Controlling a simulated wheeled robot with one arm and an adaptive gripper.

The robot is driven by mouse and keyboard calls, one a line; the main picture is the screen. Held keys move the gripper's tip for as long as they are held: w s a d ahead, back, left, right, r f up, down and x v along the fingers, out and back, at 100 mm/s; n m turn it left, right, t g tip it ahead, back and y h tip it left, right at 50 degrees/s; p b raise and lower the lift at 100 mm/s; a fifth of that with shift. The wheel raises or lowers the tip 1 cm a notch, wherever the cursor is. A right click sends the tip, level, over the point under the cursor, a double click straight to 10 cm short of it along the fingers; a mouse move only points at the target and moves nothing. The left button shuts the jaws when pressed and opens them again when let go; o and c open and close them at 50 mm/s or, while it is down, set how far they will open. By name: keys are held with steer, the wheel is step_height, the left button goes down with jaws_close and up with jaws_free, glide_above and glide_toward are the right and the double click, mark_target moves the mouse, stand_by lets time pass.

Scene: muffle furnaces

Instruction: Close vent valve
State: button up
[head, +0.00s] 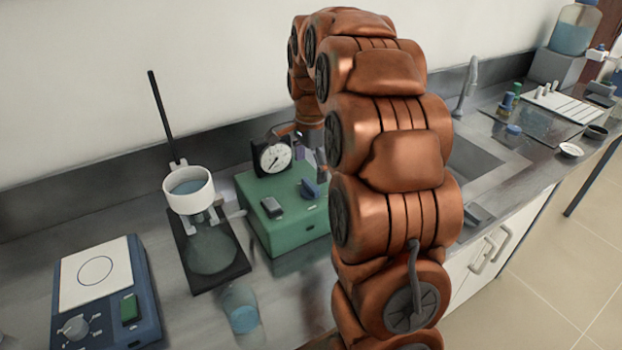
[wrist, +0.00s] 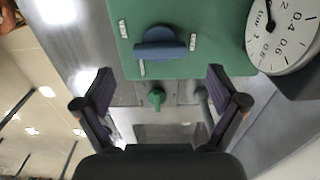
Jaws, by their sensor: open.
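A green box (head: 283,213) stands on the bench with a round pressure gauge (head: 273,155) on it. A blue knob (head: 309,187) sits on its top; it also shows in the wrist view (wrist: 160,43), its bar lying roughly across the picture between two small white labels. A small green handle (wrist: 157,98) shows lower in the wrist view, between my fingers in the picture.
A stand with a white funnel (head: 189,190), a beaker (head: 241,308) and a blue hotplate (head: 103,290) stand to the left. A sink (head: 470,160) lies to the right, behind my arm.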

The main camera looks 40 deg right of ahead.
mark_target(310, 184)
steer(key=shift+f+p, duration=0.5)
steer(key=shift+f, duration=1.75)
